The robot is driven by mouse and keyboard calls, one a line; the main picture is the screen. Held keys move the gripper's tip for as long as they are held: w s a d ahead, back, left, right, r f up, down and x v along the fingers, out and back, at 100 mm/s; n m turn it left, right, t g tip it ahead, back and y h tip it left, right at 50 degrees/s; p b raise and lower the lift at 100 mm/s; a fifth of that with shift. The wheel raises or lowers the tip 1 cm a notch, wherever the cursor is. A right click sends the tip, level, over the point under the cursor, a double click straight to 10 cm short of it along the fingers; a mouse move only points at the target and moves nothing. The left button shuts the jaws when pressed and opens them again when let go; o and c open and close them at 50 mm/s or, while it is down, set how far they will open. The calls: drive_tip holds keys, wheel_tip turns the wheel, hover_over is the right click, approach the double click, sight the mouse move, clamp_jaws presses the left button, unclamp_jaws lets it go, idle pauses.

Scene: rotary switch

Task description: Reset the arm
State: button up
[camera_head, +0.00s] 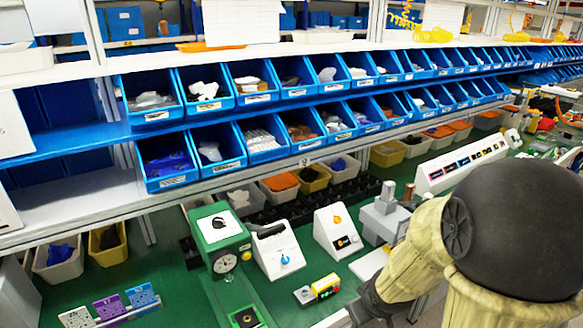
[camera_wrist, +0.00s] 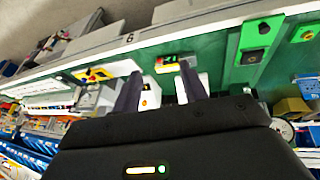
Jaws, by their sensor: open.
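My arm reaches in from the right in the head view, bent over the green bench (camera_head: 180,285). My gripper (camera_wrist: 160,70) shows in the wrist view with two dark fingers spread apart and nothing between their tips. In the head view its fingers are not clearly visible. A white box with a blue rotary knob (camera_head: 285,260) stands on the bench, left of my arm. A second white box with an orange knob (camera_head: 337,230) stands beside it; it also appears partly behind the left finger in the wrist view (camera_wrist: 151,92).
A green press with a dial (camera_head: 225,245) stands left of the boxes. A grey machine (camera_head: 383,215) stands near my arm. Blue bins (camera_head: 215,150) on shelves overhang the bench's back.

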drive_tip(key=s+a+r+m+g, duration=0.1)
drive_tip(key=s+r+m+g, duration=0.1)
drive_tip(key=s+m, duration=0.2)
drive_tip(key=s, duration=0.3)
drive_tip(key=shift+s+a+r+m+g, duration=0.3)
drive_tip(key=shift+s+r+m, duration=0.05)
drive_tip(key=shift+r+m, duration=0.05)
idle(1.8)
